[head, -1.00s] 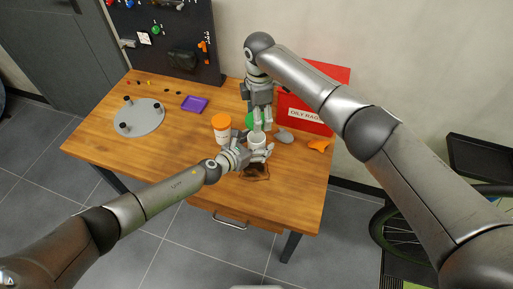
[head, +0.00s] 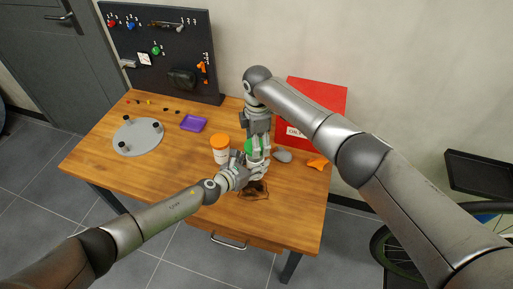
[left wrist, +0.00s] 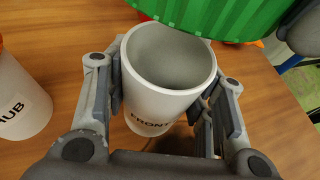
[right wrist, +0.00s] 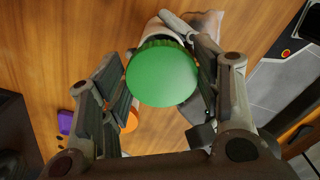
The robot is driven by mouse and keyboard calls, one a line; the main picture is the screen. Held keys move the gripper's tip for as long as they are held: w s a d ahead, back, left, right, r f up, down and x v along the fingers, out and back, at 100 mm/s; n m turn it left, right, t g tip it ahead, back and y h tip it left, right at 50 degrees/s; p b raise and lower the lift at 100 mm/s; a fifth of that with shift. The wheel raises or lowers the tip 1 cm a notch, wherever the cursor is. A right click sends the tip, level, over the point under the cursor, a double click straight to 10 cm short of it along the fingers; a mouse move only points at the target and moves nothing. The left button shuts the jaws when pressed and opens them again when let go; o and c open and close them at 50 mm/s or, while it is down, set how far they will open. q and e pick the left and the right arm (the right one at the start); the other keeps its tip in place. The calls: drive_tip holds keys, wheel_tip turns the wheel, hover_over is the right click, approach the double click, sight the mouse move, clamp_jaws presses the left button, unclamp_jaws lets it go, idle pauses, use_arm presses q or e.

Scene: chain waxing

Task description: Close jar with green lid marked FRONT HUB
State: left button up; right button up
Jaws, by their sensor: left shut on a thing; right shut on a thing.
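The white jar (left wrist: 150,108) stands upright and open at the top, its label partly hidden but reading FRONT. My left gripper (left wrist: 165,100) is shut around its sides; it also shows in the head view (head: 251,172). The green lid (right wrist: 162,77) is between the fingers of my right gripper (right wrist: 160,85), which is shut on it. In the left wrist view the ribbed green lid (left wrist: 225,15) is above the jar's far rim and off to one side, apart from it. In the head view my right gripper (head: 261,148) hides much of the jar.
A second white jar (left wrist: 20,100) with an orange lid (head: 221,142) stands just left of my left gripper. A grey object (head: 282,156) and an orange object (head: 317,163) lie to the right.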

sight(255, 165)
drive_tip(key=shift+f, duration=1)
drive_tip(key=shift+f, duration=0.1)
drive_tip(key=shift+f, duration=0.8)
drive_tip(key=shift+f, duration=0.4)
drive_tip(key=shift+s+d+f, duration=0.1)
drive_tip(key=shift+f, duration=0.1)
